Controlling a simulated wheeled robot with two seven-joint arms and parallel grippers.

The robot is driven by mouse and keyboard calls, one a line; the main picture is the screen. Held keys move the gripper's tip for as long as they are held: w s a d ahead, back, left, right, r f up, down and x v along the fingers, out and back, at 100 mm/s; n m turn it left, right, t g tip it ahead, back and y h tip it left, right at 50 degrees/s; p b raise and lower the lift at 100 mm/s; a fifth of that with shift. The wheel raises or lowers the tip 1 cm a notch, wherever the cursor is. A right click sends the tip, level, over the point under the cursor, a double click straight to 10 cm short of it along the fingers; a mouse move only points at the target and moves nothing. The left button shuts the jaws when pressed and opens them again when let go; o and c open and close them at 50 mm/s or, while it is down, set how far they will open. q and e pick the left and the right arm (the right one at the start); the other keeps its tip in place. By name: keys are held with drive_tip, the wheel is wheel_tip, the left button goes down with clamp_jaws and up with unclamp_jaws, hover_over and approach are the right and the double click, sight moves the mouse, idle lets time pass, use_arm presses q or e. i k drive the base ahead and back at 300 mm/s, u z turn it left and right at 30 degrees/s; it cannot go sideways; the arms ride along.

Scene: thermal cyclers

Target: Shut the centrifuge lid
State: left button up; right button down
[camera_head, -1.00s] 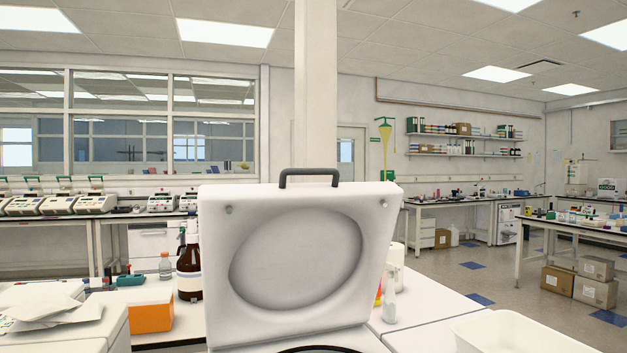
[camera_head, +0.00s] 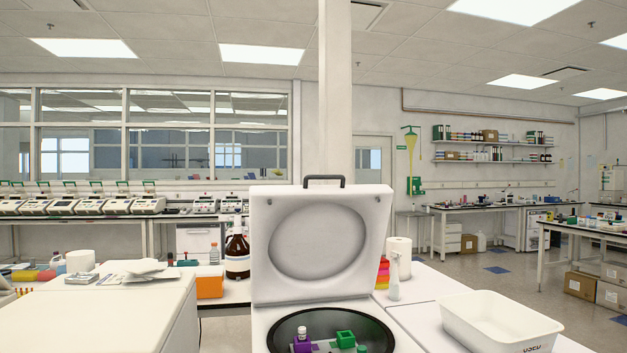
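The centrifuge lid (camera_head: 377,222) is a white square panel with an oval recess on its inner face. It stands raised, nearly upright, at the back of the centrifuge. A dark handle (camera_head: 324,178) sits on its top edge. The white centrifuge body (camera_head: 262,322) is below it, with a round dark bowl (camera_head: 290,327) open at the top. Purple and green holders show inside the bowl. The lower part of the centrifuge is cut off by the picture's bottom edge. Neither of my grippers is in view.
A white tub (camera_head: 500,322) is at the right and a white bench block (camera_head: 95,318) at the left. An orange box (camera_head: 209,286), a brown bottle (camera_head: 237,257) and a spray bottle (camera_head: 394,278) stand behind or beside the lid. Space above the lid is clear.

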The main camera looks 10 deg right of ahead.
sight(308, 242)
drive_tip(key=u, duration=0.7)
drive_tip(key=i, duration=1.6)
drive_tip(key=z, duration=0.6)
